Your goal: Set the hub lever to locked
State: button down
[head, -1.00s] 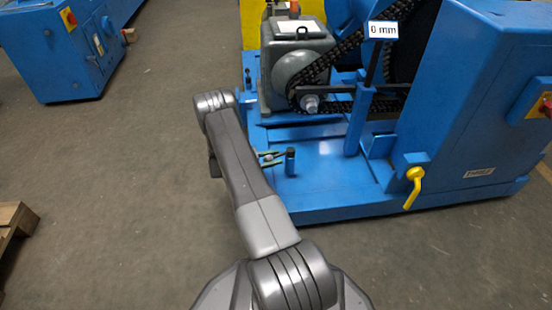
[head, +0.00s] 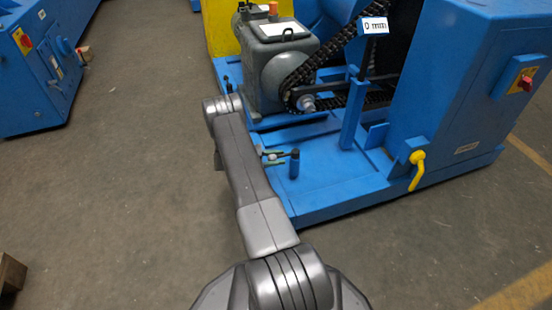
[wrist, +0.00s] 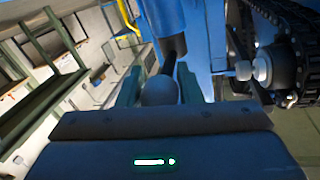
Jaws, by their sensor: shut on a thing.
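A short blue post with a black top (head: 295,163) stands on the blue machine base. A thin dark lever runs left from its top to a grey ball knob. My gripper (head: 271,157) is shut on the ball knob (wrist: 159,91), which sits between the green fingers in the wrist view. The dark lever arm (wrist: 172,50) leads away beyond the knob. A yellow handle (head: 417,171) hangs down at the front of the blue cabinet. No readable label tells which of the two is the hub lever.
A grey motor (head: 262,62), black chain (head: 330,62) and "0 mm" sign (head: 375,25) stand behind the post. The blue cabinet (head: 450,90) rises on the right, with a red knob (head: 525,83). Another blue machine (head: 35,80) is at far left.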

jog(key=c, duration=1)
grip_release()
jog(key=shift+c, duration=0.2)
jog(key=s+a+p, duration=0.2)
jog(key=a, duration=1.1)
jog(key=shift+s+a+p, duration=0.3)
jog(key=shift+a, duration=0.05)
jog(key=w+d+b, duration=0.1)
jog(key=d, duration=0.8)
jog(key=w+d+b, duration=0.1)
jog(key=d, duration=0.3)
jog(key=shift+w+d+b, duration=0.35)
